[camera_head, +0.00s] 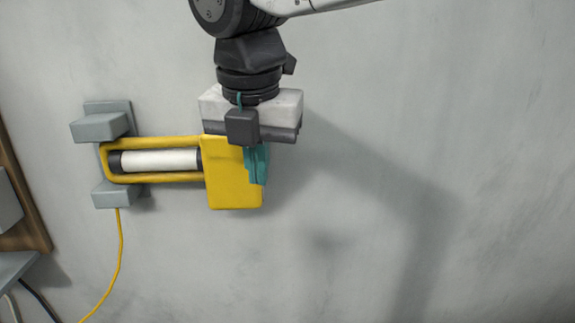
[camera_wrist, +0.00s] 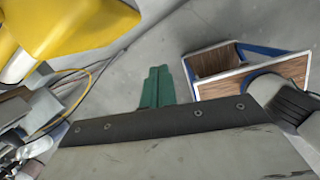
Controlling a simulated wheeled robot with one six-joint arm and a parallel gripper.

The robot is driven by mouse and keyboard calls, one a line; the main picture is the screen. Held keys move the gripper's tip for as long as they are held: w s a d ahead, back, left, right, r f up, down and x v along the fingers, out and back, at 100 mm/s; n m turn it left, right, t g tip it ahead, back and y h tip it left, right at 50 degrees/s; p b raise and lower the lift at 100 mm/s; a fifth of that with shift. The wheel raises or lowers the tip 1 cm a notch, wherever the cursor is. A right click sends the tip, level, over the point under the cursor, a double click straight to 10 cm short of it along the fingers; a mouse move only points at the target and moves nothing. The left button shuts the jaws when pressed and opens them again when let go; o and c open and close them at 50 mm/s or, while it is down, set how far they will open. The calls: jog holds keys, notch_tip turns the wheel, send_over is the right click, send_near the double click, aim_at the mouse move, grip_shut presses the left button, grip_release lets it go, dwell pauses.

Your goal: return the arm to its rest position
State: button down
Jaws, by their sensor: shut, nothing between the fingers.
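My gripper (camera_head: 256,166) hangs from my arm at the top middle of the head view, with its teal fingers together and empty. It is in front of the right end of a yellow lamp-like tool (camera_head: 232,185) on the wall; whether it touches the tool I cannot tell. In the wrist view the teal fingers (camera_wrist: 158,87) show closed beyond the dark edge of the gripper body. The yellow tool (camera_wrist: 75,25) shows at the top left there.
A grey wall bracket (camera_head: 108,125) holds the tool's left end, and a yellow cord (camera_head: 121,250) hangs below. The wall to the right is bare. The wrist view shows a blue-edged wooden box or frame (camera_wrist: 225,62) at the right and clutter (camera_wrist: 35,120) at the left.

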jog(key=s+d+f+m, duration=0.4)
jog(key=d+f+m, duration=0.1)
jog(key=d+m, duration=0.6)
jog(key=s+d+f+m+g, duration=0.1)
jog(key=s+d+f+m, duration=0.3)
jog(key=d+m, duration=0.7)
jog(key=s+d+f+m, duration=0.4)
jog(key=d+f+m, duration=0.1)
jog(key=d+m, duration=0.7)
jog(key=shift+f, duration=0.4)
jog(key=shift+s+d, duration=0.1)
